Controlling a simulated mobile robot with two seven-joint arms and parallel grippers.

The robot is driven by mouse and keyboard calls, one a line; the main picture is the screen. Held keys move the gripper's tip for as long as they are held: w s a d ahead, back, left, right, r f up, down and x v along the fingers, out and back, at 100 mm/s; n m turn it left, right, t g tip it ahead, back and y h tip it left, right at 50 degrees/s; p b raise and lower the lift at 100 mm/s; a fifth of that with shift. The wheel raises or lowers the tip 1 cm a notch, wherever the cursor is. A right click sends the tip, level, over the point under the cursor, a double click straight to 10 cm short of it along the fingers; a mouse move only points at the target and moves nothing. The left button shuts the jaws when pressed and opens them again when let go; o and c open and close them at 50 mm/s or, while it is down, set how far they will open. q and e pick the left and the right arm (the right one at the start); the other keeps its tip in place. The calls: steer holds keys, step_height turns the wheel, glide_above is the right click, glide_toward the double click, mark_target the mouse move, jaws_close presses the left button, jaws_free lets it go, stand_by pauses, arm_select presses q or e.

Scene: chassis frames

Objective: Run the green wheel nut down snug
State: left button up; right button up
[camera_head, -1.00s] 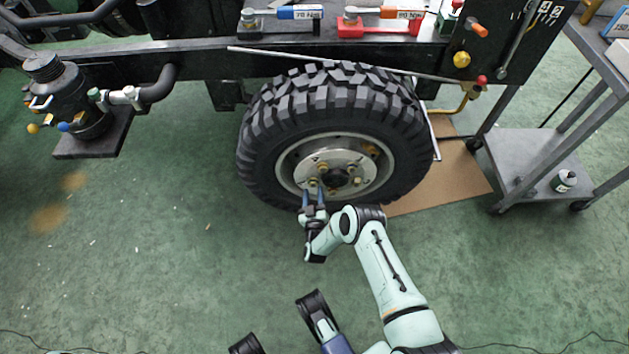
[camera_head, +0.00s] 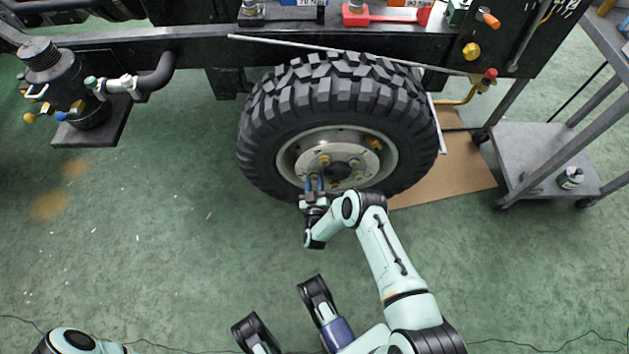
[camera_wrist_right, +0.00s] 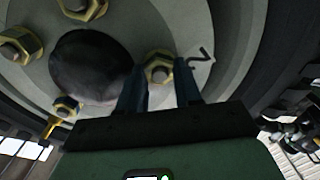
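The wheel (camera_head: 262,130) has a ring of brass-coloured nuts on its pale hub (camera_head: 370,161). No nut shows clearly green here. My right gripper (camera_head: 314,184) is at the lower left part of the hub. In the right wrist view its two fingers (camera_wrist_right: 161,82) stand apart, one on each side of a wheel nut (camera_wrist_right: 158,71). A dark "2" mark (camera_wrist_right: 200,58) is beside this nut. I cannot tell whether the fingers touch it. Other nuts (camera_wrist_right: 20,46) sit around the dark centre cap (camera_wrist_right: 90,67).
A red tool holder (camera_head: 385,14) sits on the chassis frame (camera_head: 180,42) above the wheel. A grey cart (camera_head: 540,150) stands at the right, near a cardboard sheet (camera_head: 455,175). A thin rod (camera_head: 300,45) crosses above the tyre.

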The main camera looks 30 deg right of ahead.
steer(key=shift+m+p, duration=0.5)
steer(key=shift+m, duration=0.5)
steer(key=m, duration=0.3)
steer(key=shift+m+p, duration=0.3)
steer(key=shift+m, duration=0.1)
arm_select(q)
steer(key=w, duration=0.1)
steer(key=w+r, duration=0.1)
steer(key=w+t, duration=0.1)
steer(key=shift+d+r, duration=0.2)
steer(key=shift+r, duration=0.05)
arm_select(e)
steer(key=o, duration=0.8)
